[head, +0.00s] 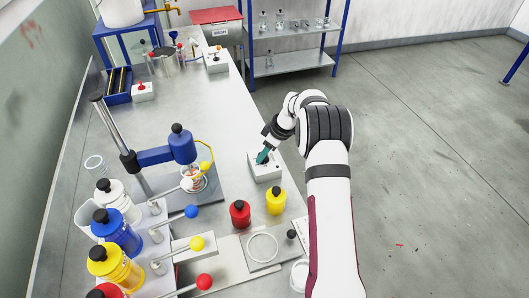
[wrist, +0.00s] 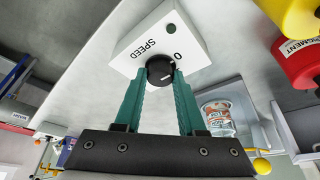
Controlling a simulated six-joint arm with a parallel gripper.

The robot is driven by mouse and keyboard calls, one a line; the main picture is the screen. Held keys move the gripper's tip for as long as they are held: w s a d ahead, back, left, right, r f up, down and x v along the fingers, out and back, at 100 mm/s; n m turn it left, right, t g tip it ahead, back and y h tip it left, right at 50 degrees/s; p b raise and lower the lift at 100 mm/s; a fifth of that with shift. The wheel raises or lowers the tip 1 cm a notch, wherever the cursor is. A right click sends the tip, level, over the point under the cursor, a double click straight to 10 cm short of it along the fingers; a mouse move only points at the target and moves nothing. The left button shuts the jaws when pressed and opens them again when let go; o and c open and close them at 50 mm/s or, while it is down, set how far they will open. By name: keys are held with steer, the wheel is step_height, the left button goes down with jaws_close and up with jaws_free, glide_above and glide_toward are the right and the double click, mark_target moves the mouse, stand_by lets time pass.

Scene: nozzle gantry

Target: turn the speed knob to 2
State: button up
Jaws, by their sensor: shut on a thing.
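The speed control box (head: 264,168) is a small white box at the right edge of the bench. In the wrist view the box (wrist: 152,40) carries the word SPEED, a 0 mark and a dark green round spot. Its black knob (wrist: 160,70) has a white line on it. My gripper (head: 264,157) is at the box from above. In the wrist view the teal fingers of my gripper (wrist: 160,78) are closed on the two sides of the knob. Any mark for 2 is not visible. The knob is hidden by the fingers in the head view.
A red bottle (head: 240,213) and a yellow bottle (head: 276,201) stand close in front of the box. A blue stand arm (head: 168,152) with a yellow lever is to its left. The bench (head: 205,120) behind the box is clear.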

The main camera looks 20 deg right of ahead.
jaws_close()
steer(key=shift+m, duration=0.3)
steer(key=m+h, duration=0.1)
steer(key=m, duration=0.1)
steer(key=m+t, duration=0.1)
steer(key=m, duration=0.1)
steer(key=shift+s+a+m+h, duration=0.1)
steer(key=shift+m+h, duration=0.3)
steer(key=m+h, duration=0.1)
steer(key=m, duration=0.2)
steer(key=m+h, duration=0.1)
steer(key=m, duration=0.2)
steer(key=shift+a+h, duration=0.2)
steer(key=shift+h, duration=0.1)
steer(key=m+h, duration=0.1)
steer(key=m, duration=0.2)
steer(key=m+g+h, duration=0.1)
steer(key=m, duration=0.2)
steer(key=shift+a+m, duration=0.15)
steer(key=shift+m, duration=0.15)
steer(key=m+g, duration=0.1)
steer(key=m, duration=0.1)
steer(key=m+g+h, duration=0.1)
steer(key=m, duration=0.2)
steer(key=shift+w+a+m, duration=0.1)
steer(key=shift+w+m, duration=0.1)
steer(key=shift+m, duration=0.1)
